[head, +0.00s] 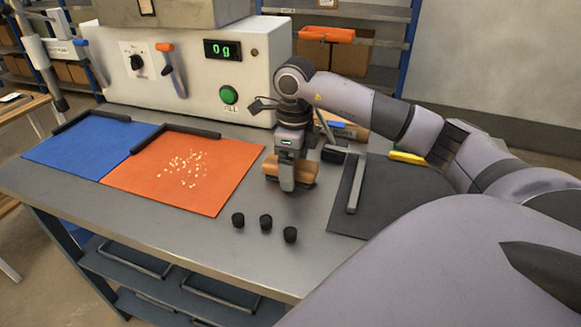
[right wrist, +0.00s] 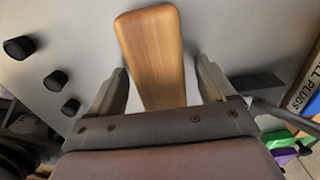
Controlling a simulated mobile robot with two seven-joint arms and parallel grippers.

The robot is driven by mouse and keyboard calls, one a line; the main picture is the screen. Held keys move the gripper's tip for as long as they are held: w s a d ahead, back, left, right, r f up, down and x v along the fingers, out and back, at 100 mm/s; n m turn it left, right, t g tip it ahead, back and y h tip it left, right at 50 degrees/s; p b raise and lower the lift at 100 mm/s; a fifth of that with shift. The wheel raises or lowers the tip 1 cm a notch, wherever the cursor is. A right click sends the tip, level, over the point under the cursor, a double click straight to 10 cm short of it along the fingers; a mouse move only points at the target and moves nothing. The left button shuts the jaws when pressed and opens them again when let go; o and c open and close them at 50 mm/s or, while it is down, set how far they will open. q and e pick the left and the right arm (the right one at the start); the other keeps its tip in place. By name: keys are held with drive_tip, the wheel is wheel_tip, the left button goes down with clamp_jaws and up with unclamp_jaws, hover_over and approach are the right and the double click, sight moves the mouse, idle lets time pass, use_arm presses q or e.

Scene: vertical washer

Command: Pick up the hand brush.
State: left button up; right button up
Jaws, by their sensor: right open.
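The hand brush (head: 300,167) shows a wooden, light brown body on the grey table, right of the orange mat. My right gripper (head: 288,180) is over it from above, and its finger hides part of the brush in the head view. In the right wrist view, the brush's smooth wooden part (right wrist: 150,45) lies between the two fingers of my right gripper (right wrist: 161,75). The fingers are open, with a gap visible on each side of the wood. The bristles cannot be made out. My left gripper is not in view.
Three black knobs (head: 265,223) stand in front of the brush. An orange mat (head: 215,190) with pale bits and a blue mat (head: 75,145) lie left, a dark mat (head: 385,185) right. A white machine (head: 200,80) reading 0 g stands behind. A plugs box (right wrist: 306,80) is nearby.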

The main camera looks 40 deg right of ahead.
drive_tip(key=c, duration=1.1)
drive_tip(key=shift+r, duration=0.15)
wheel_tip(320, 180, up, 8)
drive_tip(key=shift+r+p, duration=0.25)
drive_tip(key=shift+p, duration=0.2)
wheel_tip(320, 180, up, 11)
drive_tip(key=p, duration=0.5)
drive_tip(key=shift+r, duration=0.15)
